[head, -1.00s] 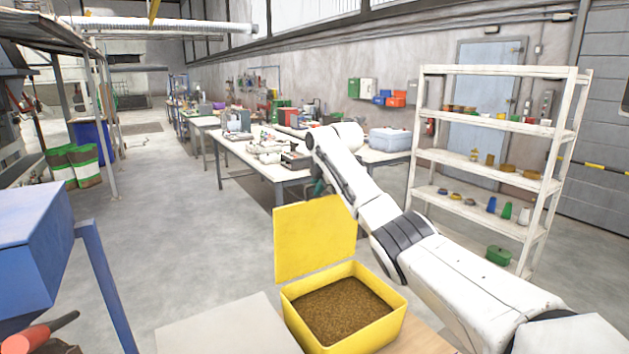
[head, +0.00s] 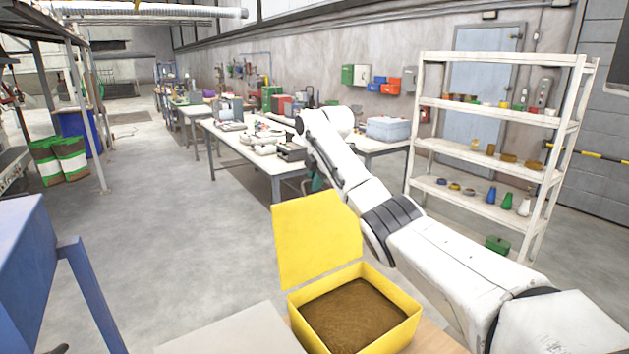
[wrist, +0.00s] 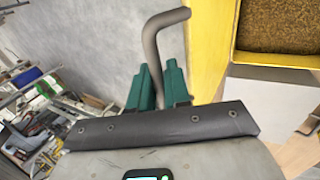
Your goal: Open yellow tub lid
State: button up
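The yellow tub (head: 400,335) stands at the bottom middle of the head view, filled with brown pellets (head: 352,308). Its yellow lid (head: 315,240) is raised, standing steeply along the tub's far side. In the wrist view the lid (wrist: 206,50) is a yellow strip beside the pellets (wrist: 280,25). A bent grey handle (wrist: 152,42) reaches from the lid to between the teal fingers of my gripper (wrist: 159,90). The fingers close against both sides of it. In the head view my gripper (head: 318,180) is mostly hidden behind the lid.
A pale flat surface (head: 235,335) lies left of the tub. A blue frame (head: 85,285) stands at the left edge. White shelving (head: 490,145) is at the right, and a long cluttered table (head: 240,150) stands behind.

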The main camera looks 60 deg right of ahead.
jog(key=shift+o, duration=1.4)
jog(key=shift+f, duration=0.25)
jog(key=shift+r, duration=0.1)
jog(key=b+v, duration=0.3)
jog(key=v, duration=0.7)
jog(key=shift+s+a+r, duration=0.1)
jog(key=shift+s+r, duration=0.1)
jog(key=shift+r, duration=0.15)
